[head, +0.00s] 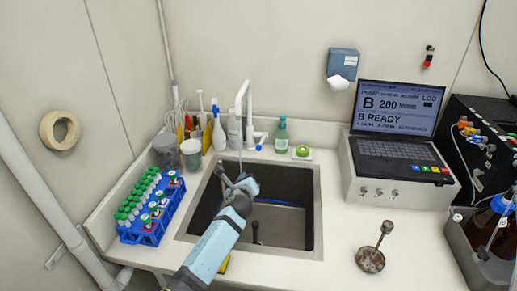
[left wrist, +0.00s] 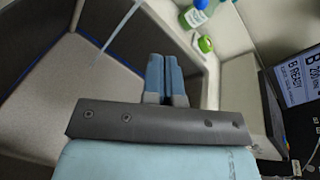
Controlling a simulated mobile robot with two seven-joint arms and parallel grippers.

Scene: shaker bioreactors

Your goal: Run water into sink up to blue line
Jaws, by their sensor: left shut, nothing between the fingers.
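The sink (head: 313,215) is a dark rectangular basin set in the white counter. A blue line (head: 280,203) runs along its inner wall and also shows in the left wrist view (left wrist: 40,76). The white tap (head: 240,105) stands behind the sink, with a blue-marked handle (head: 259,147) at its right. A thin pale stream (left wrist: 118,30) falls into the basin in the left wrist view. I cannot tell the water level. My left gripper (head: 246,182) is over the sink's back left part, shut and empty; its fingers (left wrist: 164,78) are together. My right gripper is out of view.
A blue rack (head: 150,235) of green-capped tubes stands left of the sink. A laptop (head: 395,130) sits on a white box at right. A metal strainer-like piece (head: 370,259) lies on the right counter.

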